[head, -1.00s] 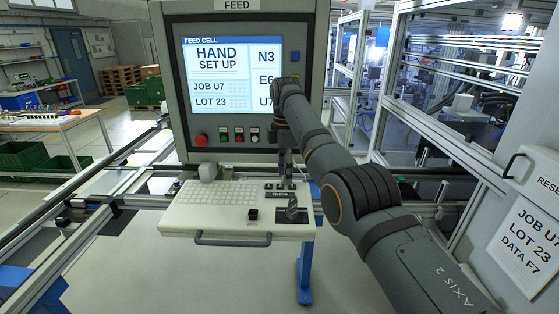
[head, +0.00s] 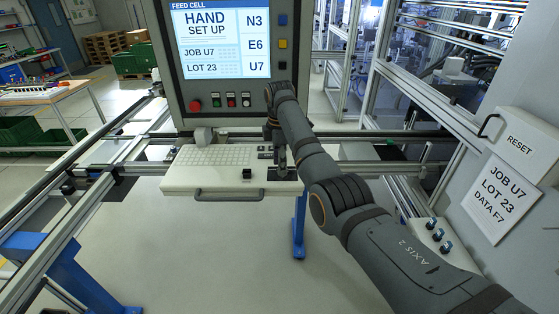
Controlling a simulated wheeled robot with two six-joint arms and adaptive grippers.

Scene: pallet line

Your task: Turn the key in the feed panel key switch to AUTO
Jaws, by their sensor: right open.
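The feed panel (head: 180,105) stands upright at the back, and its screen (head: 222,40) reads HAND SET UP. A pale keyboard shelf (head: 220,186) juts out below it. On the shelf's right part lies a dark switch plate (head: 291,178), largely covered by my right gripper. My right gripper (head: 281,168) points down over this plate and is open. The key and its position are hidden or too small to tell, and I cannot tell whether the fingers touch it. My left gripper is not in view.
A small black knob (head: 247,174) stands on the shelf left of the gripper. A red button (head: 196,106) and smaller buttons sit below the screen. Floor in front is clear.

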